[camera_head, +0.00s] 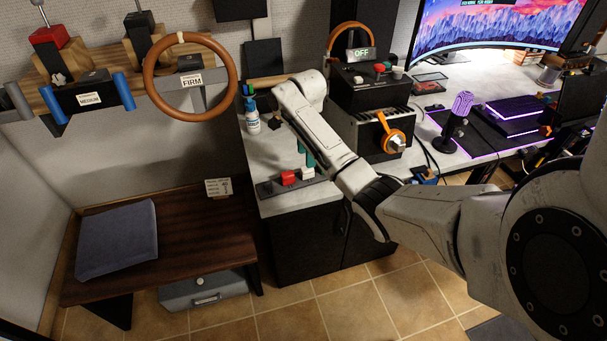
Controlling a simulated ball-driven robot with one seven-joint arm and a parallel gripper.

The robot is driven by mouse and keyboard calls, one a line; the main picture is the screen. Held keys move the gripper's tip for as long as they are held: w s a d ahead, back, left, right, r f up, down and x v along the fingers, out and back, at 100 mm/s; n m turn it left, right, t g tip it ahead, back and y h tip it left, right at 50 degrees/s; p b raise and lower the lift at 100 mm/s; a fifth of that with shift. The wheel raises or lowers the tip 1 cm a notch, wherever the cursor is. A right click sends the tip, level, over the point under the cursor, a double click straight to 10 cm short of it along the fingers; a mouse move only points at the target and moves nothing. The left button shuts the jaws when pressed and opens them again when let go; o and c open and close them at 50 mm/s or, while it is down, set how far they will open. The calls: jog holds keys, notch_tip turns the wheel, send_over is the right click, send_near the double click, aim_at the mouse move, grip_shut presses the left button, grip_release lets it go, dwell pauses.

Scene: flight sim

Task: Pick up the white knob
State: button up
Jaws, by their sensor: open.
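A small white knob (307,173) sits on a dark strip (265,189) near the front left edge of the white-topped counter. A red knob (288,178) is just left of it on the same strip. My arm crosses from the right, and its pale far end is above and behind the white knob.
A black control box (365,92) with an orange handle (392,138) stands right of my arm. A microphone (457,118) is farther right. A low wooden bench (190,232) stands left, with tiled floor in front.

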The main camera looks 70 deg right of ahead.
aim_at(307, 172)
jog(key=shift+s+d+f, duration=0.1)
jog(key=shift+f, duration=3.3)
jog(key=c, duration=1)
jog(key=shift+c, duration=0.2)
